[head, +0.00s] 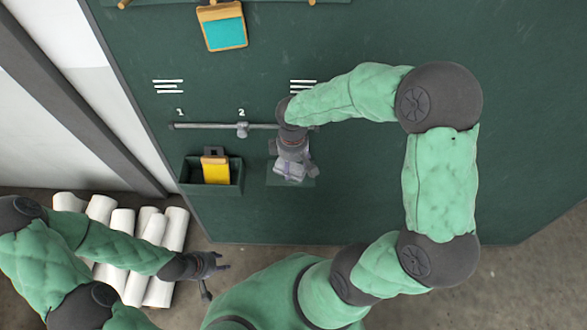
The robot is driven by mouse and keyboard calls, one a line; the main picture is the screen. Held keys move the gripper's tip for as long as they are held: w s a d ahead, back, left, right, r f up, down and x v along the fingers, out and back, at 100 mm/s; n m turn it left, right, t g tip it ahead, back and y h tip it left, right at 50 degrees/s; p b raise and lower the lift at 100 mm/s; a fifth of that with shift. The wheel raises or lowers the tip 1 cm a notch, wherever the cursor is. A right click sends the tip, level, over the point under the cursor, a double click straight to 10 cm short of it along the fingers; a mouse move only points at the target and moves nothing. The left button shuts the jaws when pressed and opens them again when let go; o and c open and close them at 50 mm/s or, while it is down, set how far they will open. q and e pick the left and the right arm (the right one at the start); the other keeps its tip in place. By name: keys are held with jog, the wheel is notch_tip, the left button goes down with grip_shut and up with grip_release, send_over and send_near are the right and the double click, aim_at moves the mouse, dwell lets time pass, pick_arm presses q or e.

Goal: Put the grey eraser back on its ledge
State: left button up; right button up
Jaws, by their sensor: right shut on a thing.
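The grey eraser (289,172) is a small pale grey block on the green board, below the rail. My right gripper (290,166) reaches down over it from above and is shut on it. The eraser overlaps the small green ledge (303,182) in the picture; I cannot tell whether it rests on it or is held just off it. My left gripper (215,280) is empty with its fingers apart, low at the left, away from the board's fittings.
Left of the ledge, a green box (234,183) holds a yellow object (216,170). A grey rail (205,126) with a slider (242,129) runs above. A teal-faced orange-framed piece (225,34) hangs higher. White rolls (160,250) lie at lower left. The board's right side is clear.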

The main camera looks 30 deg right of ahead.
aim_at(294, 167)
jog(key=shift+w+d+f+b, duration=0.2)
jog(key=shift+w+d+f, duration=0.15)
jog(key=shift+f, duration=0.25)
jog(key=shift+w+d+f+b, duration=0.15)
jog(key=shift+w+d+f, duration=0.1)
jog(key=shift+w+f, duration=0.3)
notch_tip(294, 167, down, 4)
jog(key=shift+w+d+r+b, duration=0.1)
jog(key=shift+d+r+b, duration=0.05)
jog(key=shift+b, duration=0.55)
jog(key=shift+r, duration=0.1)
jog(key=o, duration=1)
